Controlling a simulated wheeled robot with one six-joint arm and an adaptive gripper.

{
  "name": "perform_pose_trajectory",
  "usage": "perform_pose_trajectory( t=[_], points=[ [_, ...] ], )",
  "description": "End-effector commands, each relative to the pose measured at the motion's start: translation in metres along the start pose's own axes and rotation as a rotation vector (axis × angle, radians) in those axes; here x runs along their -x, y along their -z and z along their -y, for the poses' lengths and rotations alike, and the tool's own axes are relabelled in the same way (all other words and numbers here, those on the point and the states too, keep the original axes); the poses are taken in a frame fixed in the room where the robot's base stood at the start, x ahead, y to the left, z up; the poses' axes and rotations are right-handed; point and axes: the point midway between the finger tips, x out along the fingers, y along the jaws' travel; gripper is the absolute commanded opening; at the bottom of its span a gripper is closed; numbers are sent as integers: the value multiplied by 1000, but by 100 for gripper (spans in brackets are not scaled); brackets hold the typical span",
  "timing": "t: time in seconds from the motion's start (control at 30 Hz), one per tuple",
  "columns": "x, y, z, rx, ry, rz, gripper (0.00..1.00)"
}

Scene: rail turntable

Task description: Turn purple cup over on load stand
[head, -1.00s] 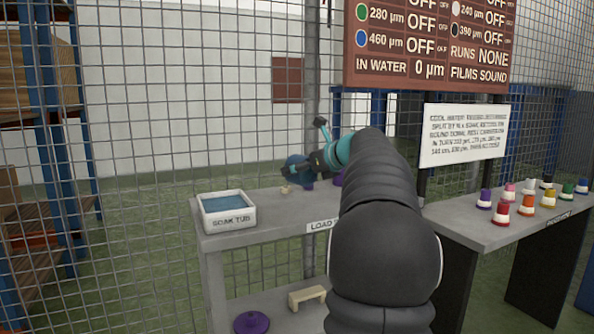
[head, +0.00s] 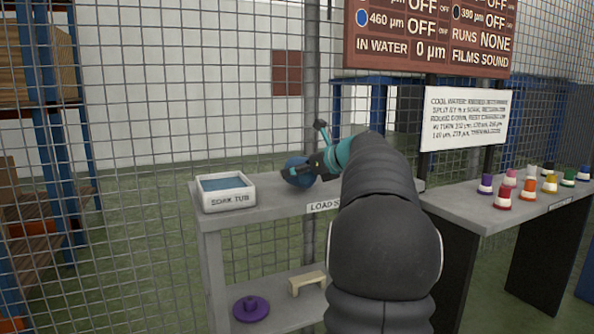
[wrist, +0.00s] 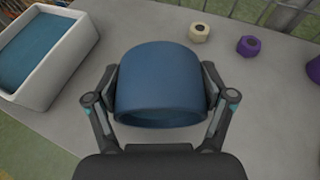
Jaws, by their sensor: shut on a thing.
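My gripper (wrist: 164,84) is shut on a blue cup (wrist: 163,78), with one finger against each side. The cup is tilted in the wrist view, its wide dark rim toward my palm. In the head view my gripper (head: 318,166) and the blue cup (head: 298,171) are over the load stand (head: 272,203); I cannot tell whether the cup touches the top. No purple cup is in my grip. A small purple piece (wrist: 249,46) and a larger purple thing (wrist: 314,69), cut off by the frame, are on the stand at right. My arm hides the stand's right part.
The soak tub (head: 226,204) with blue water is at the stand's left end. A cream piece (wrist: 199,33) is on the stand beyond the cup. The lower shelf holds a purple disc (head: 251,309) and a cream block (head: 307,283). Several coloured cups stand on the right table (head: 470,222).

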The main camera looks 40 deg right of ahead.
Motion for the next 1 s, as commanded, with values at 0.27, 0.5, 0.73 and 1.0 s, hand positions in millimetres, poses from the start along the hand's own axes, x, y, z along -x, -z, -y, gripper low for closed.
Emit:
perform_pose_trajectory(
  t=[0.27,0.5,0.73,1.0],
  points=[
    [-1,2,0,0,0,0,35],
    [-2,5,0,0,0,0,35],
    [-3,7,0,0,0,0,35],
    [-4,8,0,0,0,0,100]
  ],
)
